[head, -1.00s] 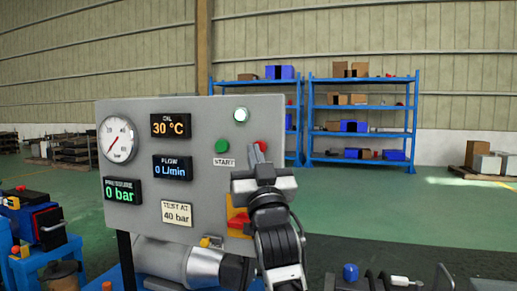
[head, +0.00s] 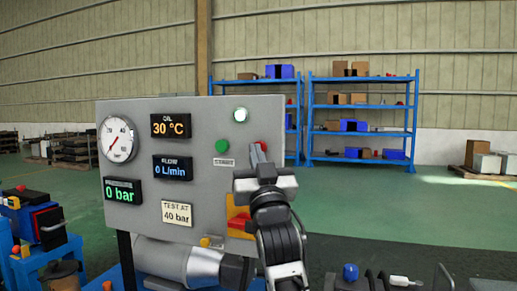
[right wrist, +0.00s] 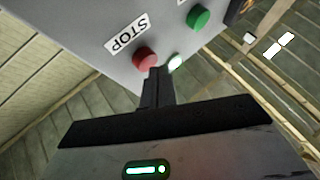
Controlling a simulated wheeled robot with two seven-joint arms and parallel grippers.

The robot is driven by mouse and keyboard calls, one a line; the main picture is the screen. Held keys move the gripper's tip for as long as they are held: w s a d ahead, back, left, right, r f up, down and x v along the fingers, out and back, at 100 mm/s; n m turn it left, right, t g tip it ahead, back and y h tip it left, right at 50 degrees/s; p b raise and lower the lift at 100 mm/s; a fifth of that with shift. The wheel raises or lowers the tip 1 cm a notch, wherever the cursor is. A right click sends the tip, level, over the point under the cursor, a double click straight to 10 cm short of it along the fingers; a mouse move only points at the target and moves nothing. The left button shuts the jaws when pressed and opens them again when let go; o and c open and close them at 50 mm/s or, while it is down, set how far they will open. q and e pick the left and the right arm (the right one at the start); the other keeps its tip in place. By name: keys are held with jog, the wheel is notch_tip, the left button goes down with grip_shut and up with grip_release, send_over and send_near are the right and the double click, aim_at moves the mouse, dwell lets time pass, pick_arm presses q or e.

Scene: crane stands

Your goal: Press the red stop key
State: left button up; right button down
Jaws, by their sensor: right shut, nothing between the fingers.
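The red stop key (right wrist: 145,57) sits on the grey panel (head: 150,215) beside a STOP label (right wrist: 127,34) in the right wrist view. In the head view only a sliver of the red key (head: 264,146) shows behind my gripper. My right gripper (head: 257,150) is shut and empty, its tips in front of the panel at the key. In the right wrist view the closed fingers (right wrist: 158,72) overlap the key's lower right edge. I cannot tell whether they touch it. My left gripper is not in view.
A green start key (head: 222,146) is left of the red key, with a white lamp (head: 240,115) above. A dial (head: 118,139) and lit displays fill the panel's left side. A yellow and red part (head: 238,222) lies below, partly behind my arm. Blue shelves (head: 360,107) stand far behind.

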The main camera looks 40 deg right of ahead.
jog(key=shift+w+d, duration=0.25)
jog(key=shift+d, duration=0.2)
dwell(0.6)
jog(key=shift+a, duration=0.1)
jog(key=shift+s+a, duration=0.4)
jog(key=shift+a, duration=0.35)
jog(key=a, duration=0.1)
jog(key=s+a, duration=0.1)
jog(key=a, duration=0.1)
jog(key=s+a, duration=0.1)
jog(key=shift+s+a, duration=0.15)
jog(key=shift+a, duration=0.05)
dwell(1.0)
